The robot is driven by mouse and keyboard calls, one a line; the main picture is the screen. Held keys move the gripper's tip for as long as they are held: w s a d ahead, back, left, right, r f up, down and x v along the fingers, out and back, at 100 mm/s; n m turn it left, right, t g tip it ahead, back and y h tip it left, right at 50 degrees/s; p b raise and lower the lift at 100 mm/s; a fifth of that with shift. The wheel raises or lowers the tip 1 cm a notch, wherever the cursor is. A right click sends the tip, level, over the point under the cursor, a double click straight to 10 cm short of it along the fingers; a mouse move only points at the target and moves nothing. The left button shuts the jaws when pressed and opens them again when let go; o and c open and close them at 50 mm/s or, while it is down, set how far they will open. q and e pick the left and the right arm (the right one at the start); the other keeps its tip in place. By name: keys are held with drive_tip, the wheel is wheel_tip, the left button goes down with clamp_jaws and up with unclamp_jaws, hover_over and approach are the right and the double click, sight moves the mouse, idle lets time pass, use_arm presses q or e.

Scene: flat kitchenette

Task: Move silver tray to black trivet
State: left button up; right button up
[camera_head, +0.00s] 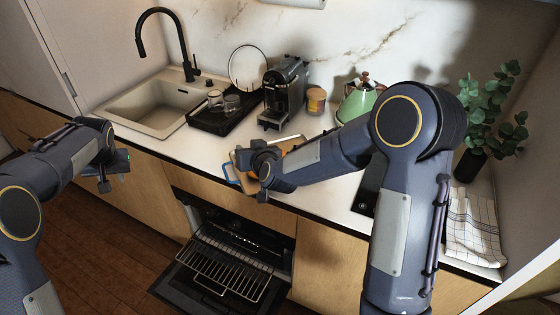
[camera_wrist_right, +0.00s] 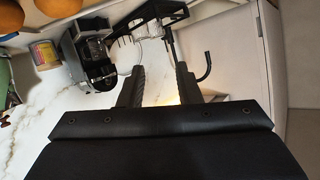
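I cannot make out a silver tray or a black trivet for certain in either view. My right arm covers part of the counter. My right gripper (camera_head: 252,170) is low over the front of the counter, at a brown board (camera_head: 241,181) with a blue edge. My left gripper (camera_head: 112,175) hangs in front of the cabinets, left of the oven, clear of the counter. Its fingers are too small to read.
A black drying rack (camera_head: 205,121) with glasses stands between the sink (camera_head: 150,104) and coffee machine (camera_head: 284,91). A green kettle (camera_head: 356,104) stands behind my right arm. Oranges (camera_wrist_right: 57,8) show in the wrist view. The oven is open below, its wire rack (camera_head: 225,270) out.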

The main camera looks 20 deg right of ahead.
use_arm(q)
drive_tip(key=shift+a, duration=0.1)
use_arm(e)
drive_tip(key=v, duration=0.6)
drive_tip(key=shift+s+d+r, duration=0.1)
drive_tip(key=shift+d, duration=0.05)
